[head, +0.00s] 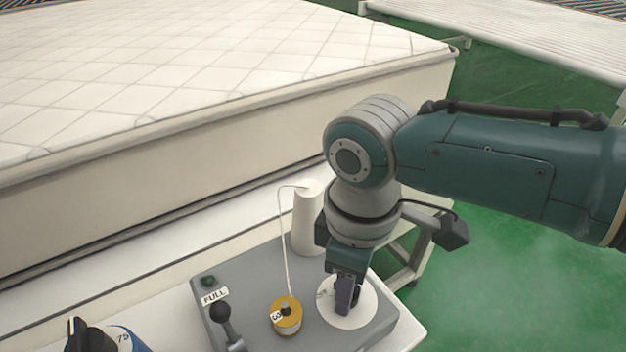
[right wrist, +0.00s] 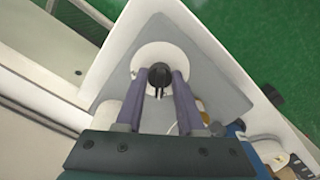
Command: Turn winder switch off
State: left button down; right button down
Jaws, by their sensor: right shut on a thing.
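The winder switch is a black knob (right wrist: 160,74) on a white round dial plate (head: 366,304), at the right end of a grey control box (head: 250,272). The plate also shows in the right wrist view (right wrist: 150,53). My right gripper (head: 345,305) points down over the plate. In the right wrist view its two fingers (right wrist: 159,82) stand on either side of the knob, shut on it. In the head view the gripper mostly hides the knob, and I cannot read its setting. My left gripper is not in view.
The box also bears a black ball lever (head: 221,311), a yellow bobbin (head: 286,316), a green button (head: 208,281) and a FULL label (head: 214,296). A white thread cone (head: 306,220) stands behind. A blue item (head: 125,337) is at lower left. A mattress (head: 220,70) lies beyond.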

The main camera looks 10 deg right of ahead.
jog(key=shift+n, duration=1.1)
jog(key=c, duration=0.5)
grip_release()
jog(key=shift+r, duration=0.1)
jog(key=shift+r+p, duration=0.3)
jog(key=shift+r, duration=0.1)
notch_tip(320, 180, up, 8)
jog(key=shift+f+p, duration=0.15)
jog(key=shift+p, duration=0.65)
jog(key=shift+r, duration=0.65)
